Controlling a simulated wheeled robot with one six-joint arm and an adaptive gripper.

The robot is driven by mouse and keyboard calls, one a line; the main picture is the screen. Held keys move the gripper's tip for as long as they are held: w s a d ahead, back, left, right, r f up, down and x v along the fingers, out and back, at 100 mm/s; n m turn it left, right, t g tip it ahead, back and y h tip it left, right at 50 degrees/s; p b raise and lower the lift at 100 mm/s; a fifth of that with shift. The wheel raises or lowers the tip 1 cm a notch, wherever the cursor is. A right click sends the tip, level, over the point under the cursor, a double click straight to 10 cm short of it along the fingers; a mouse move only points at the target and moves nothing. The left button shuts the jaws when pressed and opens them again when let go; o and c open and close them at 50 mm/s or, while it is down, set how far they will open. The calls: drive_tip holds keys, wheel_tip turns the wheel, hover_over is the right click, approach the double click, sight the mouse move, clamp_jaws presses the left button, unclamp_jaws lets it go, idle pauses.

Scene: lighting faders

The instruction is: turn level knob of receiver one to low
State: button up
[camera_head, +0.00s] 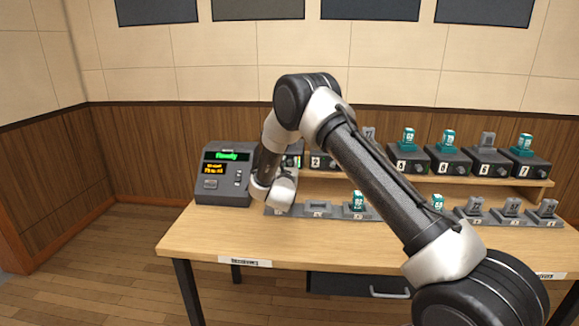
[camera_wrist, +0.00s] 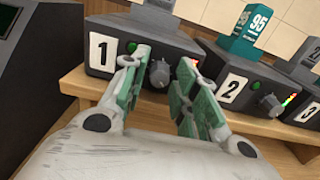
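Receiver one (camera_wrist: 102,52) is a dark box with a white "1" plate, seen in the wrist view on a wooden shelf. Its level knob (camera_wrist: 160,73) is a dark round knob on the front face, with small green and red lights just to its right. My gripper (camera_wrist: 164,66) is open, its green-padded fingers on either side of the knob in the picture. I cannot tell whether they touch it, and the knob's pointer is too small to read. In the head view my arm and wrist hide most of receiver one.
Receiver two (camera_wrist: 232,88), with its own knob, stands close to the right of receiver one, and a teal pack labelled 95 (camera_wrist: 255,25) stands above it. A grey console (camera_head: 223,172) stands left of my wrist.

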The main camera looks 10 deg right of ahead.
clamp_jaws()
drive_tip(key=n, duration=0.4)
drive_tip(key=shift+n, duration=0.4)
drive_tip(key=shift+o, duration=2.4)
unclamp_jaws()
